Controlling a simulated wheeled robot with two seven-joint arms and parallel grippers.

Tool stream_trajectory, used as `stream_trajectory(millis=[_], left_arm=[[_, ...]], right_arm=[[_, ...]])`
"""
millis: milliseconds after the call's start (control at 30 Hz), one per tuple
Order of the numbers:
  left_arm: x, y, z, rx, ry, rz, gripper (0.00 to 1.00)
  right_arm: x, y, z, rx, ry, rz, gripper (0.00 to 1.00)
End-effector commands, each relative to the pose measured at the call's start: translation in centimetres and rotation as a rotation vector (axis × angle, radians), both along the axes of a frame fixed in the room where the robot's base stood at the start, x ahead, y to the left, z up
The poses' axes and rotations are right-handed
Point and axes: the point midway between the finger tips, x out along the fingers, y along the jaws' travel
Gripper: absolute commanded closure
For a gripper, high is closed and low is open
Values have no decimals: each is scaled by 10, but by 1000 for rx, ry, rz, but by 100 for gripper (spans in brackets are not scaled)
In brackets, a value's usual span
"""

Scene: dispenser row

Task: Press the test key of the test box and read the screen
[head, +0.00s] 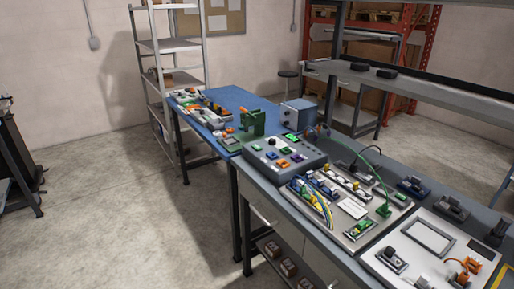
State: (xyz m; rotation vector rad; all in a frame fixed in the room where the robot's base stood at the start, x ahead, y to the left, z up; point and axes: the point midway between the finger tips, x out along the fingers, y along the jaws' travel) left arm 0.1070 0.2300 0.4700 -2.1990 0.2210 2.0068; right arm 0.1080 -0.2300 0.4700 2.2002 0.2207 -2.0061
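A grey box with coloured keys and a small screen, which looks like the test box (259,164), stands on the near workbench right of the middle in the head view. Its screen (291,137) is lit with green characters, too small to read surely. On its sloped top are a black knob (271,142) and several green, yellow, purple, blue and orange keys (283,163). I cannot tell which one is the test key. Neither of my grippers shows in this view.
A board with connectors and wires (349,209) lies right of the box, with a green cable above it. A white panel (460,247) is farther right. A blue bench (229,97) with a green device (251,124) stands behind. Open floor (130,220) lies left.

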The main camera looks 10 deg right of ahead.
Motion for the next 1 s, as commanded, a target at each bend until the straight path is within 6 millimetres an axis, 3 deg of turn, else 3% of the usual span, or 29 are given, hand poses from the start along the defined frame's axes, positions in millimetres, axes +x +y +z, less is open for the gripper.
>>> stream_trajectory(millis=[33,300,1000], left_arm=[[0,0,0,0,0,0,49],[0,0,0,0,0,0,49],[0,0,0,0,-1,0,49]], right_arm=[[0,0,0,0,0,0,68],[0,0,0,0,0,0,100],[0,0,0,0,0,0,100]])
